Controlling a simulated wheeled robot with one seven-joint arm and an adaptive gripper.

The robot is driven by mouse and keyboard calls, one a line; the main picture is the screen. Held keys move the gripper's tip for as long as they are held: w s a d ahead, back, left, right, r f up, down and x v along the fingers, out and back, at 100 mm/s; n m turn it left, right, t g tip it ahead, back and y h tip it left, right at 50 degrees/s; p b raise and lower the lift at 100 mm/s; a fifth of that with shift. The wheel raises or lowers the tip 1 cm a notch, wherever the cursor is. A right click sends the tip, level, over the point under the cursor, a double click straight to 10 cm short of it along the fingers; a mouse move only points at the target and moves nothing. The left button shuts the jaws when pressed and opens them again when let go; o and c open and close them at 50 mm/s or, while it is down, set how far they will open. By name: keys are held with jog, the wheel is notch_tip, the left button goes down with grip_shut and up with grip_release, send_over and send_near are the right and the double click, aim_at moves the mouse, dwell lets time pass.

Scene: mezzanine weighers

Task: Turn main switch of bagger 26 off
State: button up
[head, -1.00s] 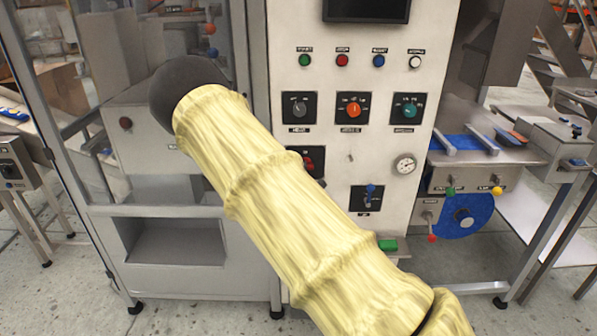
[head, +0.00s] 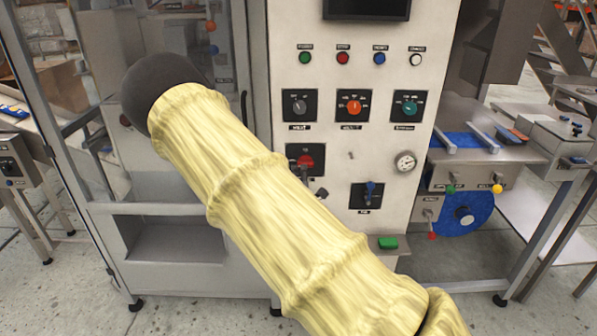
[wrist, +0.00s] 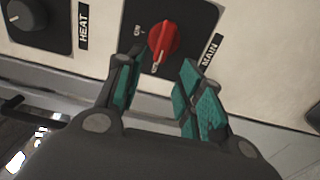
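The main switch (head: 306,162) is a red rotary knob on a dark plate on the bagger's pale panel, below the grey knob. In the wrist view the red knob (wrist: 164,42) sits beside the MAIN label, with ON and OFF marks on its plate. My gripper (wrist: 158,72) is open, its two teal-padded fingers apart and nothing between them. The knob shows just beyond the gap between the fingertips; I see no clear contact. In the head view my pale-sleeved arm crosses the panel and hides most of the gripper.
The grey HEAT knob (wrist: 28,16) is beside the main switch. An orange knob (head: 353,107), a teal knob (head: 409,108), a blue lever switch (head: 369,195) and a gauge (head: 405,161) share the panel. A glazed metal frame (head: 165,209) stands to the left.

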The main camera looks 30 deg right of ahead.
jog(key=v, duration=0.6)
jog(key=shift+s+f, duration=0.1)
dwell(0.4)
jog(key=s+a+f+m+g+y, duration=0.2)
jog(key=s+a+f+m+g, duration=0.15)
jog(key=s+f, duration=0.75)
jog(key=s+a+f+m+g+y, duration=0.3)
jog(key=s+f, duration=0.4)
jog(key=f, duration=0.7)
jog(key=s+a+f+m+g+y, duration=0.1)
jog(key=s+a+f+m+g, duration=0.1)
jog(key=s, duration=0.6)
jog(key=s+a+f+m+g+y, duration=0.1)
jog(key=s+a+f+g+y, duration=0.1)
jog(key=s+a, duration=0.5)
jog(key=s+a+f+m+g+y, duration=0.1)
jog(key=s+a+f+g, duration=0.3)
jog(key=s, duration=0.6)
notch_tip(320, 180, down, 2)
jog(key=shift+s+a+f+m+g+y, duration=0.1)
jog(key=shift+s+a+m+g+y, duration=0.1)
jog(key=shift+a+m+g+y, duration=0.5)
jog(key=shift+d+t+h, duration=0.1)
jog(key=shift+t+h, duration=0.25)
jog(key=shift+h, duration=0.05)
jog(key=shift+c, duration=0.4)
